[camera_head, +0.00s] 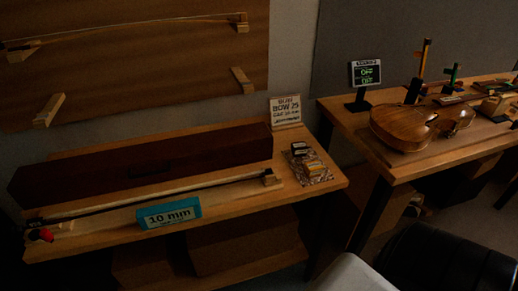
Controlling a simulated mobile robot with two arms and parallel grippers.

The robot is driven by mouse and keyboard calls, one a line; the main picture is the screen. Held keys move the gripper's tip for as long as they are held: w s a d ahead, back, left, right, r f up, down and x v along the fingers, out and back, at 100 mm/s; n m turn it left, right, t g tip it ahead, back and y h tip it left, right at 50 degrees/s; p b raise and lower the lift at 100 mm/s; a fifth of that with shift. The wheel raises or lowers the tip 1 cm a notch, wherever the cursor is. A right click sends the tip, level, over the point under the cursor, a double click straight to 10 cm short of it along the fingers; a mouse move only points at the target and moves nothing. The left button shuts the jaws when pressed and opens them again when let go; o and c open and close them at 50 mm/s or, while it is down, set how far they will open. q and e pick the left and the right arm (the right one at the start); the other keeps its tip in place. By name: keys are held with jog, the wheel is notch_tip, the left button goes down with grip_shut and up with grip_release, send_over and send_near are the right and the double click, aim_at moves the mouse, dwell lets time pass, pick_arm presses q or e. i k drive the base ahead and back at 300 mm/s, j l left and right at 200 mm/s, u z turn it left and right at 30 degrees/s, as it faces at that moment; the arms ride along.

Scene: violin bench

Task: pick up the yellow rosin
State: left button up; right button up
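A small yellow-orange block (313,166), which looks like the yellow rosin, lies on a small patterned mat or tray (322,179) at the right end of the left bench. One or two other small blocks, darker with pale faces, sit close behind it (300,149). The picture is dim, so their exact colours and labels are hard to tell. Neither of my grippers shows in the head view.
A sign (286,111) stands behind the rosin. A violin body (402,128) and a display (366,73) are on the right bench.

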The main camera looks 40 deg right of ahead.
aim_at(313, 169)
jog(key=k+l+u, duration=0.2)
jog(key=l+u, duration=0.3)
jog(key=k+l+u, duration=0.25)
jog(key=l+u, duration=0.2)
jog(key=k+l+u, duration=0.3)
jog(key=u, duration=0.2)
